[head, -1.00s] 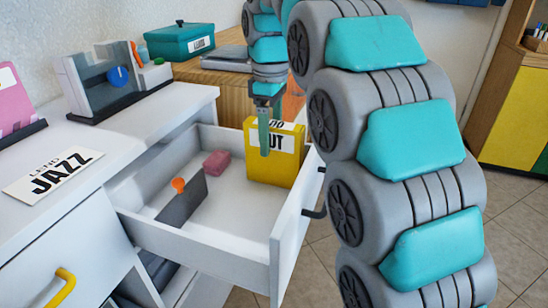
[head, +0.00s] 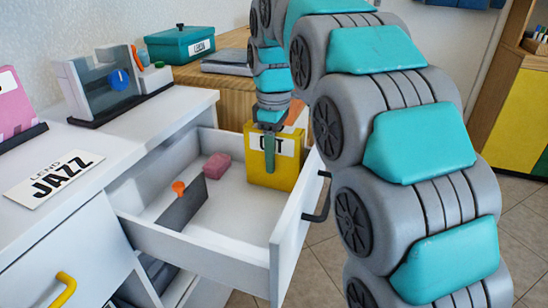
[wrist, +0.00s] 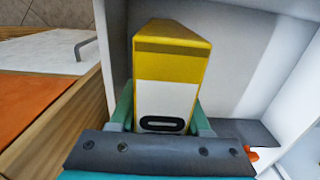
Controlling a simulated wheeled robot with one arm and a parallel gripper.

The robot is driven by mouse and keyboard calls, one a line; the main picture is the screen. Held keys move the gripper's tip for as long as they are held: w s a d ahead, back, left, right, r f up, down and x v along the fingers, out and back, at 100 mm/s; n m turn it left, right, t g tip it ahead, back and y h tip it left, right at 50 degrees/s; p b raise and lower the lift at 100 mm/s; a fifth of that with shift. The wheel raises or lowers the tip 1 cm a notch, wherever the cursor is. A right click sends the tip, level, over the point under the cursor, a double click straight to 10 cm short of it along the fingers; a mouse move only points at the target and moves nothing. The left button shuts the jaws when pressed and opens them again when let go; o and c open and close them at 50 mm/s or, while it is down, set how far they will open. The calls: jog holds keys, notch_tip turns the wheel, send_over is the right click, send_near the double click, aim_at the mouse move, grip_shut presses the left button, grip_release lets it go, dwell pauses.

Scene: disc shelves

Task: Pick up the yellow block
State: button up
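The yellow block (head: 287,172) is a tall box with a white label. It stands upright in the open white drawer (head: 200,247), at its far right corner. My gripper (head: 269,152) points down at the block in the head view, with one finger in front of its label. In the wrist view the yellow block (wrist: 172,66) lies between the two green fingers of my gripper (wrist: 163,112). The fingers are apart, one on each side of the block. I cannot see clear contact on either side.
A pink block (head: 216,166) and a grey divider with an orange knob (head: 179,187) are also in the drawer. The drawer's front panel (head: 296,215) stands close to the yellow block. A JAZZ card (head: 54,180) lies on the white counter. A teal box (head: 180,43) stands behind.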

grip_shut()
jog(key=shift+r, duration=0.15)
dwell(0.4)
